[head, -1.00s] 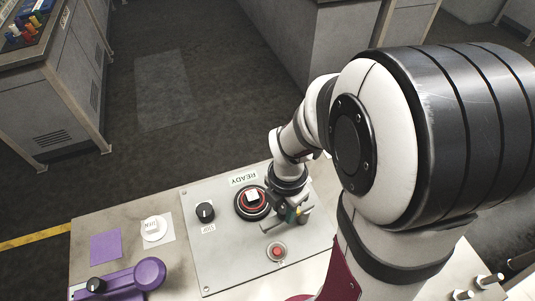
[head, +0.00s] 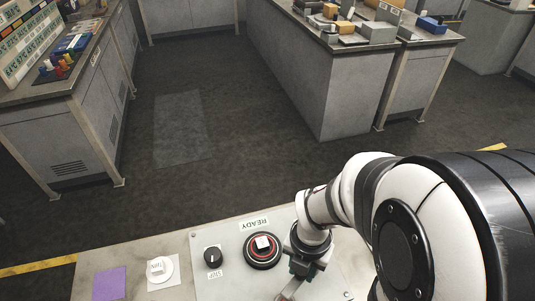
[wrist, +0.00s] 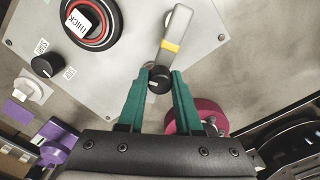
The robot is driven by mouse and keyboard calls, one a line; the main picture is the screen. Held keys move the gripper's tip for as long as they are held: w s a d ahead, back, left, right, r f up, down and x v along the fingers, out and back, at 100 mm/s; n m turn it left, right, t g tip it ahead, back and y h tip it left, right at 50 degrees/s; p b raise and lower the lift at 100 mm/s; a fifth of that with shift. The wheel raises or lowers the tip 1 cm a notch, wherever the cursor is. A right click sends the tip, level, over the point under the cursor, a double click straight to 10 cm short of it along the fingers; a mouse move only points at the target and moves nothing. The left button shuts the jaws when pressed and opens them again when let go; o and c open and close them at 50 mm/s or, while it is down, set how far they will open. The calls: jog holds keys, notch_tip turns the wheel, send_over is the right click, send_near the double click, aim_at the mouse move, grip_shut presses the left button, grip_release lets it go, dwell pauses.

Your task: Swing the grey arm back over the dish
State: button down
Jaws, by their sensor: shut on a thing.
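The grey arm (wrist: 176,30), a flat bar with a yellow band, shows in the wrist view, with a black knob (wrist: 159,84) at its near end. My gripper (wrist: 160,76) has its green fingers shut on that knob. The dish (head: 250,262) is black and round with a red ring; it also shows in the wrist view (wrist: 112,30). A white block (head: 263,242) marked THICK lies in the dish. In the wrist view the grey arm lies right of the dish, apart from it. In the head view my wrist hides the fingertips, and only a bit of the grey arm shows.
On the panel (head: 225,285) left of the dish is a black knob (head: 212,255). Farther left are a white disc with a labelled block (head: 157,268) and a purple square (head: 110,283). A maroon round part (wrist: 207,116) shows near the right finger. Floor lies beyond the bench.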

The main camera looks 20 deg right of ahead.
jog(key=c, duration=0.6)
grip_release()
jog(key=shift+r, duration=0.1)
notch_tip(320, 180, up, 16)
jog(key=shift+f, duration=0.2)
